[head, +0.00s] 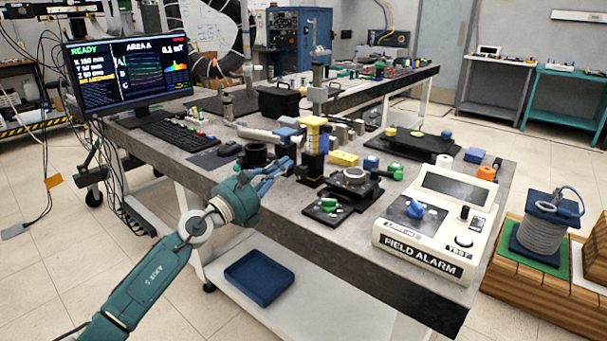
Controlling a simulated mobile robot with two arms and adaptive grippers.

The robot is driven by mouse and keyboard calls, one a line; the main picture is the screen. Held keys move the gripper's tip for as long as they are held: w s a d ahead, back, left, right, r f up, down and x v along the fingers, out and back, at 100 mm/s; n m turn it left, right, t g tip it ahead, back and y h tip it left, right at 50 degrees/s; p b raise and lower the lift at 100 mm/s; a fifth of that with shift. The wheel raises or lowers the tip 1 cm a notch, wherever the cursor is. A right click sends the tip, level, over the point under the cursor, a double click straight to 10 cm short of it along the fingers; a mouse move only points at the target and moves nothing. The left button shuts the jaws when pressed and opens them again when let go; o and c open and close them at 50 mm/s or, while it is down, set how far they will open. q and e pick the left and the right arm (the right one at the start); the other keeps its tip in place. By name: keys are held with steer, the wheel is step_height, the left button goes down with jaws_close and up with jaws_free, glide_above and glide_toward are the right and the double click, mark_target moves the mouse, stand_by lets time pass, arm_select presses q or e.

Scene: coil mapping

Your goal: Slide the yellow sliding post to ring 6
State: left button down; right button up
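A yellow post (313,132) with a black lower part stands upright on the bench, right of the middle of its left half. I take it for the sliding post, but its rail is not clear. My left gripper (282,168) is just left of and in front of this post, with its fingers pointing toward it. The fingers look spread and empty, with no clear contact with the post. Ring numbers are too small to read, so ring 6 cannot be picked out. My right gripper is out of view.
A yellow block (344,158) and a black stage with a round top (354,177) stand right of the post. The field alarm box (432,225) takes up the front right. A monitor (128,72) stands at left.

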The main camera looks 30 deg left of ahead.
mark_target(310, 132)
arm_select(q)
steer(key=shift+s+a+f+t+b, duration=0.15)
steer(key=shift+f+b, duration=0.4)
steer(key=shift+b, duration=0.05)
steer(key=shift+s+a+f+t+b, duration=0.1)
steer(key=shift+f+t+b, duration=0.05)
steer(key=shift+f+b, duration=0.4)
steer(key=shift+r, duration=0.15)
steer(key=shift+w+r, duration=0.1)
steer(key=shift+r, duration=0.05)
steer(key=shift+w+r, duration=0.2)
steer(key=shift+w, duration=0.05)
steer(key=x, duration=0.9)
step_height(310, 132, up, 4)
steer(key=shift+w+f+p, duration=0.1)
steer(key=shift+p, duration=1.1)
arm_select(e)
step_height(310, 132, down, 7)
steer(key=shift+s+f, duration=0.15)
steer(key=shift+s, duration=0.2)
